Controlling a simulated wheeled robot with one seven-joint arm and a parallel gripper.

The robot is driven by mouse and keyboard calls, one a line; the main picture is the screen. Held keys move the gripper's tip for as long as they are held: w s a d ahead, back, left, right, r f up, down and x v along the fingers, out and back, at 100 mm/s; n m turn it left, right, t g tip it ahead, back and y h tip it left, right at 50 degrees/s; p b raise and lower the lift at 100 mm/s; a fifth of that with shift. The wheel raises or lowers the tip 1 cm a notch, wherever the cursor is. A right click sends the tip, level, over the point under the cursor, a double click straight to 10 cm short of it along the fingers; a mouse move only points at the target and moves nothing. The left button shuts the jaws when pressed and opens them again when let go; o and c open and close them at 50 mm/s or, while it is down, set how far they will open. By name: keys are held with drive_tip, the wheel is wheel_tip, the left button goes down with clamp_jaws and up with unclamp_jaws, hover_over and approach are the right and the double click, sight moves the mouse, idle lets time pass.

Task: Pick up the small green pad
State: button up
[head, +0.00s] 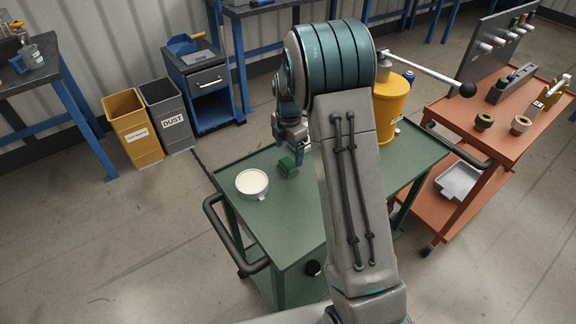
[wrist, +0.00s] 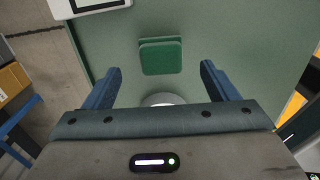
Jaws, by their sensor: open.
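The small green pad (head: 288,166) lies on the green cart top (head: 290,215), right of a round white-topped dish. In the wrist view the pad (wrist: 161,57) looks like a squarish green piece with a second green layer or edge along its far side. My gripper (head: 299,153) is over the cart, close to the pad in the head view. In the wrist view its two blue fingers (wrist: 160,68) are wide apart, one to each side of the pad, with clear gaps and nothing between them touching. The exact height above the pad cannot be told.
The white-topped dish (head: 252,184) stands close to the pad's left. A yellow container (head: 390,103) stands at the cart's back right, partly behind my arm. An orange cart (head: 480,140) with tools is farther right. Yellow and grey bins (head: 133,128) stand on the floor behind left.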

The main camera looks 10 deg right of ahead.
sight(288, 162)
drive_tip(key=shift+s+a+f+p, duration=0.1)
drive_tip(key=shift+f+p, duration=0.15)
drive_tip(key=shift+f, duration=1.2)
drive_tip(key=shift+s+a+f+p, duration=0.1)
drive_tip(key=shift+f+p, duration=0.1)
drive_tip(key=shift+f, duration=1.2)
drive_tip(key=c, duration=1.1)
